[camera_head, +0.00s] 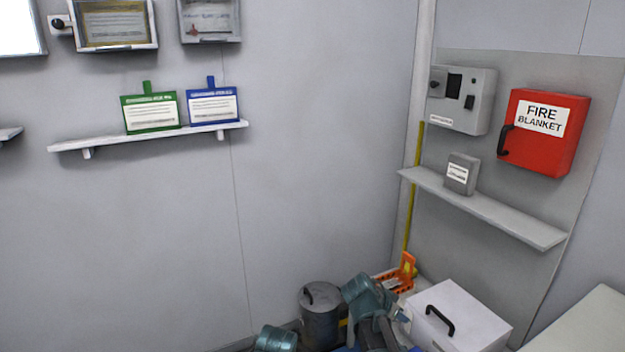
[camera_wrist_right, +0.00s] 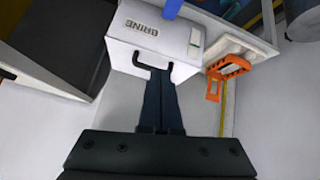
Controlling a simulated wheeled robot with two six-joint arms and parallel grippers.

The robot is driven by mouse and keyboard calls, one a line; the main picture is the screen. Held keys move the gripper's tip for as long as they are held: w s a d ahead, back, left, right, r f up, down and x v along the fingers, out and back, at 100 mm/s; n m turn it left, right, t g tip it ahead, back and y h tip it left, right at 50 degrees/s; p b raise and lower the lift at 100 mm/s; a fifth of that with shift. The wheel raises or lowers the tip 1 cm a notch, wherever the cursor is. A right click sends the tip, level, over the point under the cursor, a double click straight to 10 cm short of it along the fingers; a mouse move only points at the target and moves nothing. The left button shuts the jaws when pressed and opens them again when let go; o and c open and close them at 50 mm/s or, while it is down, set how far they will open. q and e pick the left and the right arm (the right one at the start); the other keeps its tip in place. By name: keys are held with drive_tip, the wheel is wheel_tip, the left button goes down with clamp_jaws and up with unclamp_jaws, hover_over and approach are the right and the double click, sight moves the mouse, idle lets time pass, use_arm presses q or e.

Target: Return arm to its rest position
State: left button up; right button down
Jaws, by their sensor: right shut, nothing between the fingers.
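My right arm (camera_head: 365,292), with teal joints, shows at the bottom middle of the head view, and the frame's lower edge cuts it off. My right gripper (camera_wrist_right: 160,75) shows in the right wrist view as two dark fingers shut together with nothing between them. Its tips overlap the black handle (camera_wrist_right: 153,67) of a white box marked BRINE (camera_wrist_right: 150,40). I cannot tell whether they touch it. A teal joint also shows at the bottom left of centre in the head view (camera_head: 277,338). My left gripper is not in view.
The white box also stands at the bottom right in the head view (camera_head: 465,322), beside an orange basket (camera_head: 392,281). A grey lidded bin (camera_head: 320,318) stands left of my right arm. A wall shelf (camera_head: 480,208) hangs above, below a red fire blanket box (camera_head: 545,135).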

drive_tip(key=s+a+f+n+g+y, duration=0.25)
drive_tip(key=s+a+n, duration=0.45)
drive_tip(key=s+a, duration=0.35)
drive_tip(key=s+a+f+n+g+y, duration=0.1)
drive_tip(key=s+a+f+n+y, duration=0.25)
drive_tip(key=s+a+n, duration=0.6)
wheel_tip(320, 180, up, 15)
drive_tip(key=a+m+p, duration=0.2)
drive_tip(key=p, duration=1.3)
drive_tip(key=shift+w+r+y, duration=0.15)
drive_tip(key=shift+r+y, duration=0.05)
drive_tip(key=shift+y, duration=0.1)
